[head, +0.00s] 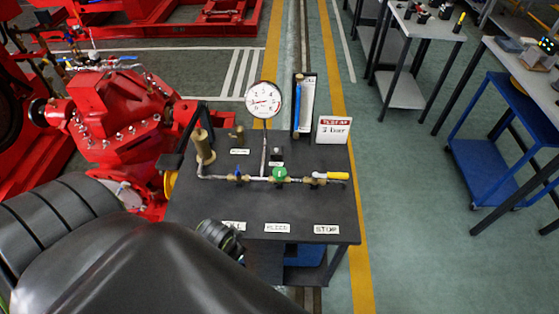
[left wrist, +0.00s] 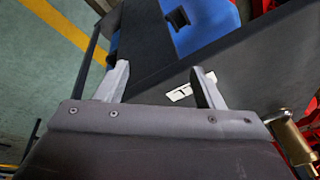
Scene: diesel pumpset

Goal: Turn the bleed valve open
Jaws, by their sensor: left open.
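The bench rig stands on a dark tabletop (head: 200,215) in the head view. Along its pipe are a blue-handled valve (head: 238,173), a green-knobbed valve (head: 280,174) and a yellow lever valve (head: 337,176). A label that seems to read BLEED (head: 277,228) lies in front of the green knob. My left gripper (left wrist: 162,85) is open and empty in the left wrist view, above the tabletop edge near a white label (left wrist: 178,92). No valve shows between its fingers. My left arm covers the lower left of the head view and its fingers cannot be made out there. My right gripper is not in view.
A round gauge (head: 264,99) stands behind the pipe, with a "3 bar" sign (head: 334,130) to its right. A brass cylinder (head: 204,148) stands at the rig's left. Red machinery (head: 125,115) is close on the left.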

